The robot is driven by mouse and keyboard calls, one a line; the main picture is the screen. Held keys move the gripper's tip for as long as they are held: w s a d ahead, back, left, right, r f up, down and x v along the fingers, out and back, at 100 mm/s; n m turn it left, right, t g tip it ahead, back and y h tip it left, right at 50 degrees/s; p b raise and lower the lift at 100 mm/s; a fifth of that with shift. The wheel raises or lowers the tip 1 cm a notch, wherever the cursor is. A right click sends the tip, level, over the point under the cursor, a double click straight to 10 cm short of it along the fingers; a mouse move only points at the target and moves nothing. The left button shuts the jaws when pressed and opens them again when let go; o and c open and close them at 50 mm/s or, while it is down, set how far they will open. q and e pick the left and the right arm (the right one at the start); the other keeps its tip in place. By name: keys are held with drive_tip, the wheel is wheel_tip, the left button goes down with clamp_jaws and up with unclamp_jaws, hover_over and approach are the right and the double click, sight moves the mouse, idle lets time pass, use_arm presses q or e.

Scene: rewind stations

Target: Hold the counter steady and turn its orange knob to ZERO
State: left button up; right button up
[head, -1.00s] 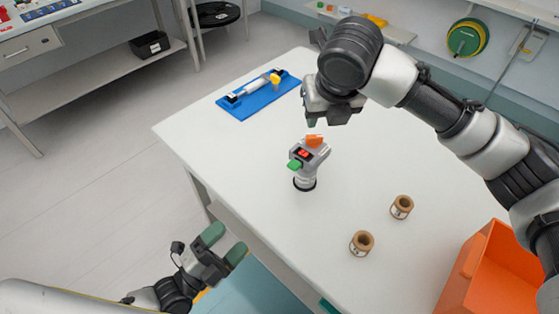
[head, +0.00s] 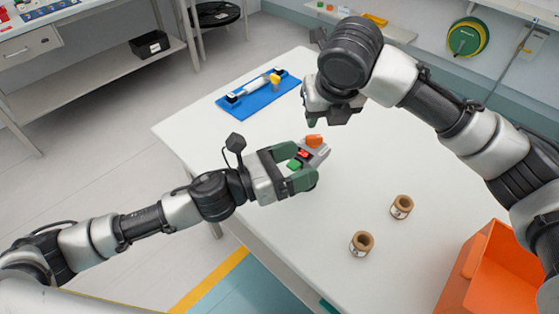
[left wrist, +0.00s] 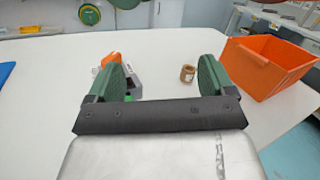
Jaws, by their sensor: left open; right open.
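The counter (head: 322,153) stands on the white table, grey with a red display (head: 303,153), a green part (head: 293,164) and an orange knob (head: 314,140) on top. Its lower part is hidden by my left gripper. My left gripper (head: 292,168) is open at the counter, its green fingers close to the body. In the left wrist view the counter (left wrist: 136,84) and orange knob (left wrist: 110,59) are partly hidden behind the left-hand finger; I cannot tell if they touch. My right gripper (head: 328,119) is open, pointing down above and behind the counter.
Two brown spools (head: 401,207) (head: 361,243) stand on the table to the right and front of the counter. An orange bin (head: 500,275) is at the right. A blue mat (head: 236,102) with a tool lies at the back left.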

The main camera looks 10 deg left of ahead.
use_arm(q)
drive_tip(key=w+a+f+y, duration=0.1)
drive_tip(key=f, duration=0.3)
drive_tip(key=w+a+f+t+y, duration=0.1)
drive_tip(key=f, duration=0.3)
drive_tip(key=w+a+f+t, duration=0.1)
drive_tip(key=f, duration=0.3)
drive_tip(key=shift+w+a+y, duration=0.15)
drive_tip(key=shift+a+y, duration=0.15)
drive_tip(key=shift+y, duration=0.1)
drive_tip(key=x, duration=0.6)
drive_tip(key=shift+f, duration=0.2)
drive_tip(key=shift+x, duration=0.8)
